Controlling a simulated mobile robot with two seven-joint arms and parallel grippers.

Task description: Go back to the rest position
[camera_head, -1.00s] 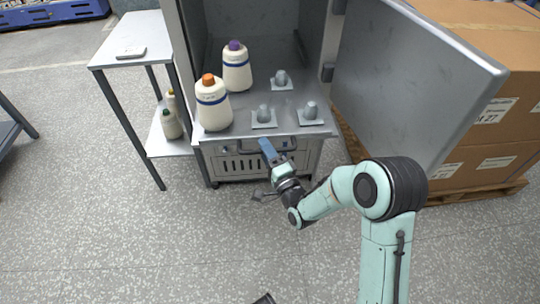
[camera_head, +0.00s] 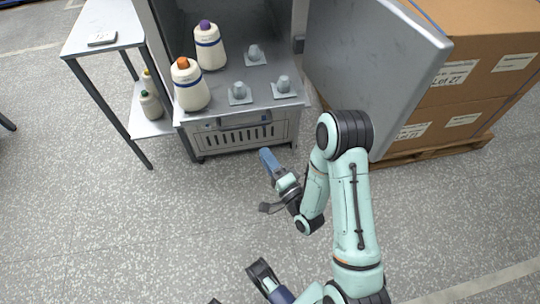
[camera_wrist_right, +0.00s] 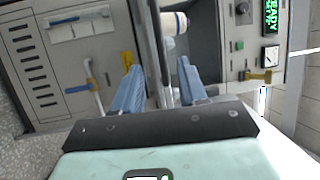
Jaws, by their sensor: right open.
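My right gripper (camera_head: 268,160) is in front of the cabinet (camera_head: 243,137), over the floor and apart from it. In the right wrist view its two blue fingers (camera_wrist_right: 158,88) stand apart with nothing held between them. The orange-topped bobbin (camera_head: 191,88) and the purple-topped bobbin (camera_head: 210,48) stand upright at the left of the cabinet's shelf. Several grey pegs, such as the front right one (camera_head: 283,84), stand bare. I cannot make out my left gripper; dark and teal parts of mine show at the bottom edge.
The cabinet door (camera_head: 375,70) stands open on the right, before stacked cartons (camera_head: 470,75) on a pallet. The floor in front is clear.

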